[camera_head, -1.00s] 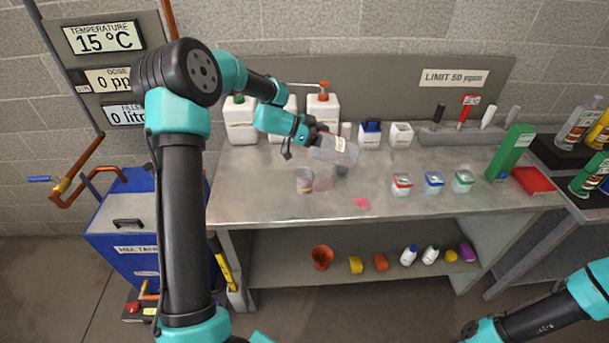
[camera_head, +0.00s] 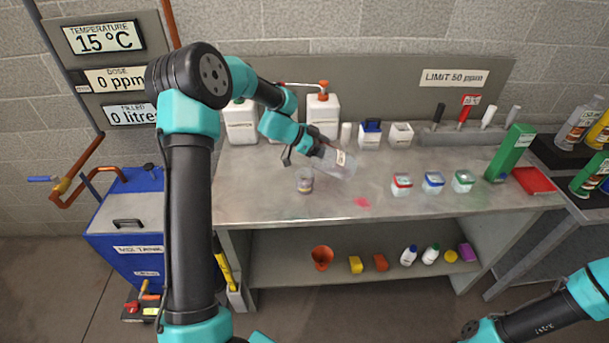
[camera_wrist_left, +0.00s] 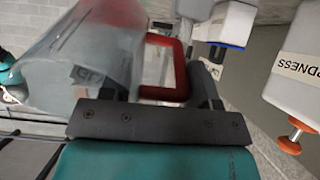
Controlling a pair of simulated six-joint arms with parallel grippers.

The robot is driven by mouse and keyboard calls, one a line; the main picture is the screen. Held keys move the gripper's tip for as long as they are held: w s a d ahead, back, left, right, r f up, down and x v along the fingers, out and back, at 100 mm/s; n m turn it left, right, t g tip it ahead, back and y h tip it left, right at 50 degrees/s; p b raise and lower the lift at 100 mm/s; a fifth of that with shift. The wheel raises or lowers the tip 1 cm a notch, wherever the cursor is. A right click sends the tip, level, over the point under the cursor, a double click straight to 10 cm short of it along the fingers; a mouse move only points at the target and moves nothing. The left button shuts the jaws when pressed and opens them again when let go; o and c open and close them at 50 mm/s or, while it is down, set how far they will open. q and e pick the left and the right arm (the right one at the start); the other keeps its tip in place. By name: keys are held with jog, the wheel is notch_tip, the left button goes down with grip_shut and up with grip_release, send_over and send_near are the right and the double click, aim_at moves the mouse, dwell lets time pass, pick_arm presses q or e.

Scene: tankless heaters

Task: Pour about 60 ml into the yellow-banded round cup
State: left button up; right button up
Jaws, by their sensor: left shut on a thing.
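A small round cup (camera_head: 305,181) with a yellowish band low on its side stands on the metal bench, left of the held container. My left gripper (camera_head: 318,147) is shut on a clear, see-through container (camera_head: 336,161) with a white label. The container is tilted and held above the bench, to the right of the cup and apart from it. It also shows in the left wrist view (camera_wrist_left: 85,60), at the left beside the jaws. I cannot tell how much liquid is in it. My right arm shows at the lower right, but its gripper is out of view.
White jugs (camera_head: 323,113) stand along the back of the bench. A pink spot (camera_head: 362,202) marks the bench front.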

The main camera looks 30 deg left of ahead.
pick_arm(q)
jog(key=shift+d+r+g+y, duration=0.1)
jog(key=shift+r+g+y, duration=0.25)
jog(key=shift+y, duration=0.35)
jog(key=shift+w+d+f+g+y, duration=0.1)
jog(key=shift+f+g+y, duration=0.05)
jog(key=shift+g+y, duration=0.35)
jog(key=shift+w+d+r+g+y, duration=0.2)
jog(key=shift+g+y, duration=0.15)
jog(key=shift+y, duration=0.15)
jog(key=w+d+r+g+y, duration=0.1)
jog(key=d+r+g+y, duration=0.1)
jog(key=r, duration=0.5)
jog(key=w+d+r+g+y, duration=0.2)
jog(key=r+y, duration=0.2)
jog(key=r, duration=0.3)
jog(key=shift+r, duration=0.2)
dwell(0.5)
